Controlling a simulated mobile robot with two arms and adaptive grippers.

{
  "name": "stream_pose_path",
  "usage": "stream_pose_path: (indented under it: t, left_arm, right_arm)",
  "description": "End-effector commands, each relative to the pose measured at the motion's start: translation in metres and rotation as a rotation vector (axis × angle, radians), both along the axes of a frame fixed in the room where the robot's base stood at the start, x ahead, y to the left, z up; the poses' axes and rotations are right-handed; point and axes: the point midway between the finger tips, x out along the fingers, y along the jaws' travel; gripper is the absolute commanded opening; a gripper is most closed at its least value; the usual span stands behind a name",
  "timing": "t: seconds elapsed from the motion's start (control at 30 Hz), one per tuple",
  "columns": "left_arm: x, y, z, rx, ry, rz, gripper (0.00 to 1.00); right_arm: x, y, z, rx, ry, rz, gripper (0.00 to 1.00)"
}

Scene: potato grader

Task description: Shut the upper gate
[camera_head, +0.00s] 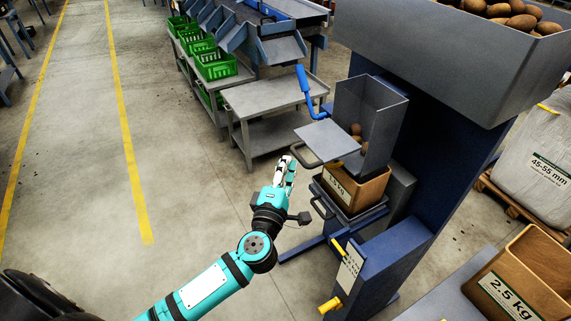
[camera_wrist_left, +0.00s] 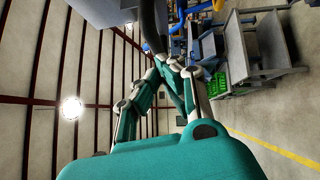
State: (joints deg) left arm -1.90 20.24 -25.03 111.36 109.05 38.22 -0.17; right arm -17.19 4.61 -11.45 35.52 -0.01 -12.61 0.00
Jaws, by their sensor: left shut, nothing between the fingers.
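The upper gate (camera_head: 328,139) is a flat grey plate. It sticks out to the left from the grey chute (camera_head: 368,110) below the hopper and has a dark loop handle (camera_head: 304,158) at its near left edge. My left gripper (camera_head: 290,161) is shut and empty, just left of the handle and close to it; whether they touch cannot be told. It also shows in the left wrist view (camera_wrist_left: 176,68), with a dark curved bar (camera_wrist_left: 155,25) just beyond the fingertips. My right gripper is not in view.
Potatoes lie in the chute above a crate (camera_head: 357,189). A lower dark handle (camera_head: 321,207) sits below the gate. A blue lever (camera_head: 304,80) rises behind the gate. A grey table (camera_head: 265,97) and green crates (camera_head: 215,65) stand behind. Floor on the left is clear.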

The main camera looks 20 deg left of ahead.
Motion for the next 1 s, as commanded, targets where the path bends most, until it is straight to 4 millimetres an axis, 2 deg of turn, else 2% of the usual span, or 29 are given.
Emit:
stream_pose_path:
  t: [0.23,0.33,0.5,0.7,0.83,1.0]
  left_arm:
    - [0.000,0.000,0.000,0.000,0.000,0.000,0.00]
    - [0.007,-0.005,0.001,-0.002,-0.001,0.001,0.00]
    - [0.040,-0.031,0.003,-0.006,-0.002,0.000,0.00]
    - [0.080,-0.063,0.001,-0.004,-0.003,0.000,0.00]
    - [0.094,-0.074,0.001,-0.003,-0.002,-0.001,0.00]
    - [0.097,-0.078,0.001,0.000,-0.003,-0.004,0.00]
  right_arm:
    - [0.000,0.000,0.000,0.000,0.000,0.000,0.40]
    - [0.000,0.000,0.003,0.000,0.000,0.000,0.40]
    - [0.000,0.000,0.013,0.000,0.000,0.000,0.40]
    - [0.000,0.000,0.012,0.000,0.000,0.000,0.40]
    - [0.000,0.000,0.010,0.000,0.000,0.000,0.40]
    - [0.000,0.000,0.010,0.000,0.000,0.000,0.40]
